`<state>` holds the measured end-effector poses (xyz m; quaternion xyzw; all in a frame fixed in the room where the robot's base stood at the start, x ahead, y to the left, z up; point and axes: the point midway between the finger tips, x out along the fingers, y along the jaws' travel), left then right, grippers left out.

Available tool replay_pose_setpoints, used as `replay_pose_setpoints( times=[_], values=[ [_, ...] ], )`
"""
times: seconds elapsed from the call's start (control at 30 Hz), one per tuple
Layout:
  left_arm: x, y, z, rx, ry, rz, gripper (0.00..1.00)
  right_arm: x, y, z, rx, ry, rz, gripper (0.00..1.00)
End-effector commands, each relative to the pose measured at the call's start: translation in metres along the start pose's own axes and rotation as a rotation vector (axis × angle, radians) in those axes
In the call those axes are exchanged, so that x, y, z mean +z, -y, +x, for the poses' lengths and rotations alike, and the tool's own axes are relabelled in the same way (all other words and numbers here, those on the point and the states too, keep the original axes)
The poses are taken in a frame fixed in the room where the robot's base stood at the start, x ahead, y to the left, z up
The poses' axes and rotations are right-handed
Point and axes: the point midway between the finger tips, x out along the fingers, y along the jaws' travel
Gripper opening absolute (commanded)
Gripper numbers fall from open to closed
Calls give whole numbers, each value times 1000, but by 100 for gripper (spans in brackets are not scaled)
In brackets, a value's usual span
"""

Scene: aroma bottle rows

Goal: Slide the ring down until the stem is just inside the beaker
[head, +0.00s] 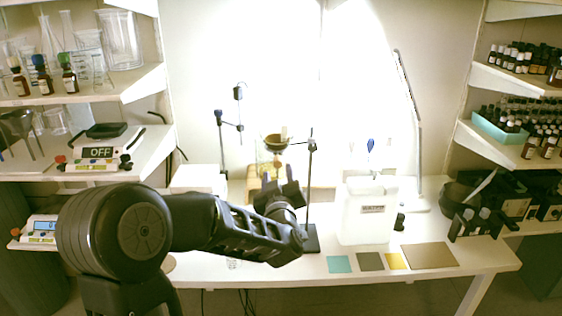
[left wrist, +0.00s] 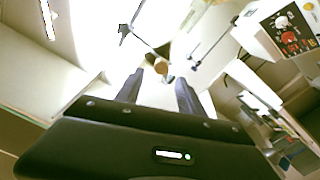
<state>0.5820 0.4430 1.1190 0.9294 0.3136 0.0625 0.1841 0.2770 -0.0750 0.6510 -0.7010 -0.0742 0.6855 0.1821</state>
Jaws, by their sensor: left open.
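A dark funnel (head: 274,142) sits in a ring held out from the upright rod (head: 311,175) of a stand with a black base (head: 312,238). A glass beaker (head: 266,168) seems to stand below the funnel. Glare and my gripper hide the stem and the beaker rim, so I cannot tell how they meet. My left gripper (head: 281,187) is open, just below and in front of the funnel. In the left wrist view its fingers (left wrist: 160,84) stand apart, with a small tan round part (left wrist: 161,68) beyond or between them; contact is unclear. My right gripper is not seen.
A second stand (head: 221,140) rises behind to the left. A white container (head: 368,210) is right of the rod. Coloured flat squares (head: 370,261) lie on the table's front right. Shelves with glassware (head: 122,40) and bottles (head: 524,58) flank the table.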

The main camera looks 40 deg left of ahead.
Motion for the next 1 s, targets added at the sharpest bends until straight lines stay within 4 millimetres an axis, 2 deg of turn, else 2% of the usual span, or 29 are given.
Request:
replay_pose_setpoints(
  times=[0.17, 0.6, 0.97, 1.0],
  values=[
    [-1, 0, 11, -1, 1, 0, 45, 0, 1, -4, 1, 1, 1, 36],
    [-1, 0, 72, -1, 2, -1, 45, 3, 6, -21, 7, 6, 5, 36],
    [0, 0, 78, 1, 1, -1, 45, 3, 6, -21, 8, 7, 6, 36],
    [0, 0, 78, 1, 1, -1, 42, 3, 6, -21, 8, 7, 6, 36]
  ],
)
